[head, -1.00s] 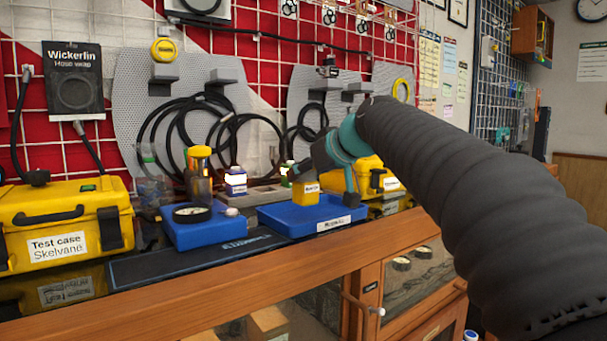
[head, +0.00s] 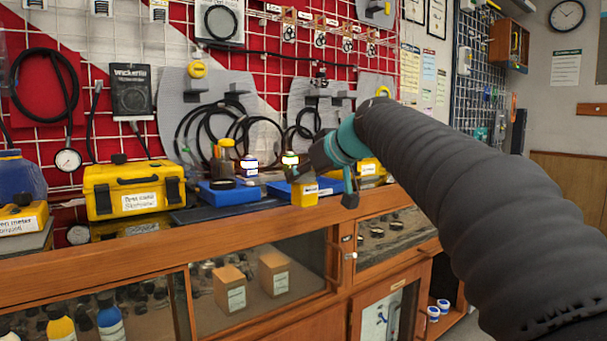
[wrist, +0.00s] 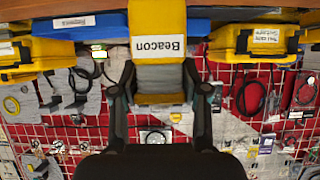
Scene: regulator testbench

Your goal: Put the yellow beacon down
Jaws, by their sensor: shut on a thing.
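The yellow beacon (head: 305,194) is a small box with a white label. My gripper (head: 313,170) is shut on it and holds it up in the air, in front of the workbench's front edge as seen in the head view. In the wrist view, which looks upside down, the beacon (wrist: 158,72) shows its "Beacon" label and a grey middle part between my two fingers (wrist: 158,95). Behind it in the head view is a blue tray (head: 277,190), partly hidden by the beacon and my gripper.
The wooden workbench (head: 180,240) has glass-fronted cabinets below. Left of the tray stand a blue block with a black dish (head: 228,196) and a yellow test case (head: 132,190). Another yellow case (head: 370,168) stands right. Small bottles (head: 250,165) stand behind the tray.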

